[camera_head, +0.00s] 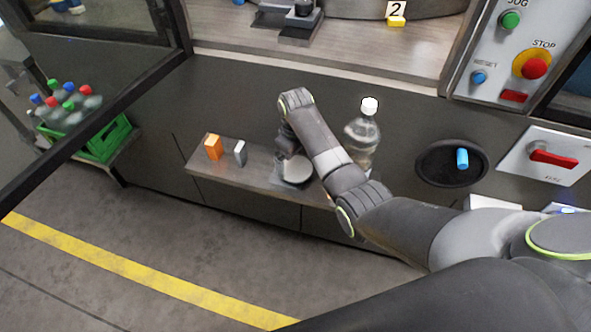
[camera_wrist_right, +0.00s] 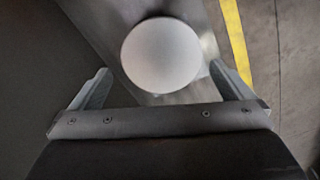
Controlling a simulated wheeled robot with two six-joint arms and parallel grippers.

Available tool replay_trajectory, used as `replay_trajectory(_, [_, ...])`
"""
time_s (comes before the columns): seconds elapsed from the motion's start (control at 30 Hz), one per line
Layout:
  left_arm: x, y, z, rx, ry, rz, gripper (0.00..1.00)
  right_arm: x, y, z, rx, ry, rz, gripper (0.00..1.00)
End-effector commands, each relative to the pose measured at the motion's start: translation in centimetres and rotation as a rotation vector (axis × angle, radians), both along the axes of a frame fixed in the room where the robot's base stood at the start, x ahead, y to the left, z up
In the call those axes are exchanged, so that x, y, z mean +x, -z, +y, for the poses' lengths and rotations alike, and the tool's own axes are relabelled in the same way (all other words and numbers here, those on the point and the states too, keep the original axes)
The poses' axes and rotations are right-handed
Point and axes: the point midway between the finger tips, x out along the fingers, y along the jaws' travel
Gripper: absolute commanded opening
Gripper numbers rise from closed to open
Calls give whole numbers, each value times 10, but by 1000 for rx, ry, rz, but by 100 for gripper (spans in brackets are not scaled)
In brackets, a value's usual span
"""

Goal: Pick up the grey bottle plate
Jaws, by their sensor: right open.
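The grey bottle plate, a round light-grey disc (camera_head: 294,171), lies at the middle of the narrow shelf in the head view. In the right wrist view the disc (camera_wrist_right: 161,54) shows whole, just ahead of and between the two fingers. My right gripper (camera_head: 287,157) is over the shelf at the plate, partly hidden by its own wrist in the head view. In the right wrist view the right gripper (camera_wrist_right: 160,70) is open, with its fingers apart and nothing held between them. I cannot tell its exact height over the plate. My left gripper is in neither view.
On the shelf (camera_head: 222,182) stand an orange block (camera_head: 213,147) and a grey block (camera_head: 240,153), left of the plate. A clear bottle with a white cap (camera_head: 362,135) stands to the right, close behind my right arm. A green crate (camera_head: 105,141) of bottles is far left.

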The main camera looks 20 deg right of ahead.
Motion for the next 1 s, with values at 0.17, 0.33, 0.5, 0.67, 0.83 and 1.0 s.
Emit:
replay_trajectory(0.17, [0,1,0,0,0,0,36,-3,28,1,0,0,4,100])
replay_trajectory(0.33, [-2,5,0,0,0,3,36,-3,46,1,0,0,2,100])
replay_trajectory(0.5, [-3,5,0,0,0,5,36,-2,48,1,0,0,1,100])
replay_trajectory(0.67, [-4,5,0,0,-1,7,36,-2,48,1,0,0,1,92])
replay_trajectory(0.83, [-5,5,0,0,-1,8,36,-2,48,1,0,0,1,70])
replay_trajectory(1.0, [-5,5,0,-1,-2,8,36,-2,47,1,0,0,0,64])
